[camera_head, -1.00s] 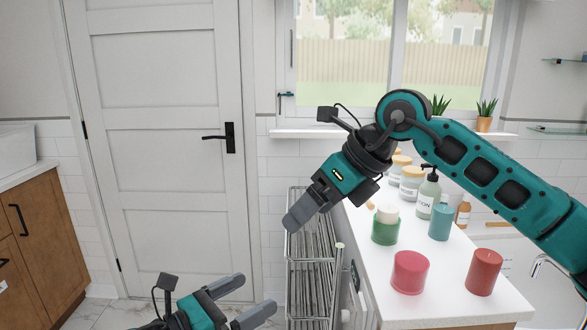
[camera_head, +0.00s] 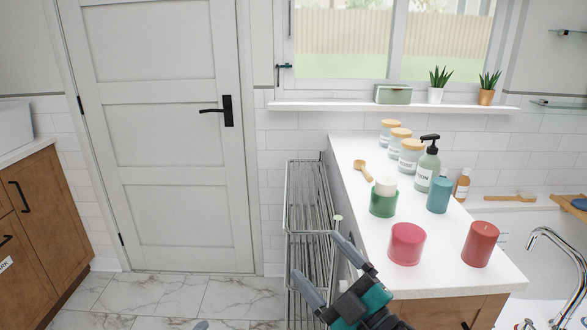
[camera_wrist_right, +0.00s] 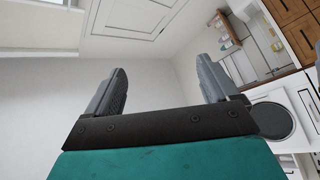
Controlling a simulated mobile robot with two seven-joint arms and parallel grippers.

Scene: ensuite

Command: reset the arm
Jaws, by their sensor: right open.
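My right gripper (camera_head: 322,262) is low in the head view, in front of the counter's left end and over the wire rack. Its two grey fingers are spread and point up and to the left. The right wrist view also shows this gripper (camera_wrist_right: 160,86) open, with nothing between the fingers. Of my left gripper, at most a small grey tip shows at the bottom edge of the head view, too little to tell its state.
The white counter (camera_head: 440,260) holds several candles, jars and bottles, including a pink candle (camera_head: 407,244) and a red candle (camera_head: 478,244). A wire rack (camera_head: 308,195) stands at its left side. A closed white door (camera_head: 160,130) and marble floor (camera_head: 150,295) lie left.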

